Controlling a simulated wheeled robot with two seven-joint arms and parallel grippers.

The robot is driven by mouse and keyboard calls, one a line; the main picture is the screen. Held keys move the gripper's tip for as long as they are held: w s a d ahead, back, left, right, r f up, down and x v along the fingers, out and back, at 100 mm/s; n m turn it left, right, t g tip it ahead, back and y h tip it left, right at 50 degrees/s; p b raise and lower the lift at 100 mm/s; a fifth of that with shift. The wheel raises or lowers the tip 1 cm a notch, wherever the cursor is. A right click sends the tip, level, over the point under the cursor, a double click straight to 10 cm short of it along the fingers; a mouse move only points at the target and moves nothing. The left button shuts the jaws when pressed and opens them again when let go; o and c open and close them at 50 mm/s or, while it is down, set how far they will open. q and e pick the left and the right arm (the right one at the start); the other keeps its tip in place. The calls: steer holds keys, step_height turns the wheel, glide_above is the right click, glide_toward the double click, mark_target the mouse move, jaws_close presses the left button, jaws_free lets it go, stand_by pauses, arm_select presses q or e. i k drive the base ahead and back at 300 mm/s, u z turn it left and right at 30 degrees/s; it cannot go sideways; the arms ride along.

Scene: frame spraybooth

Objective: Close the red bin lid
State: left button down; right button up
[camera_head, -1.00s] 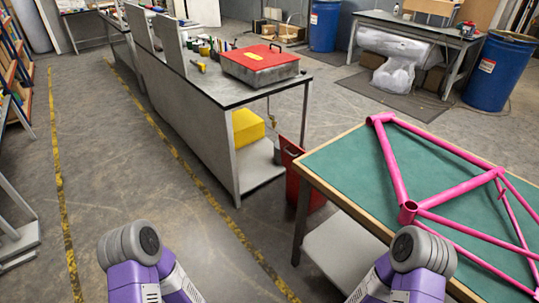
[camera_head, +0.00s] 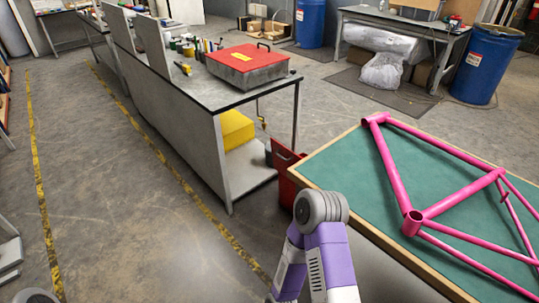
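A red bin (camera_head: 285,166) stands on the floor between the grey workbench and the green-topped table. The table's corner and edge hide part of it. Its upper part looks dark inside, but I cannot tell clearly how its lid stands. A flat metal box with a red lid (camera_head: 247,56) sits on the workbench; that lid lies down flat and has a handle and a yellow label. Neither of my grippers is in view.
The green-topped table (camera_head: 335,178) bears a pink bicycle frame (camera_head: 398,180). The grey workbench (camera_head: 175,120) has a yellow block (camera_head: 236,129) on its lower shelf. Blue drums (camera_head: 487,65) stand at the back. The floor between the workbench and the yellow line is clear.

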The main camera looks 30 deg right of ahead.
mark_target(285, 167)
steer(key=i, duration=2.15)
steer(key=z, duration=2.95)
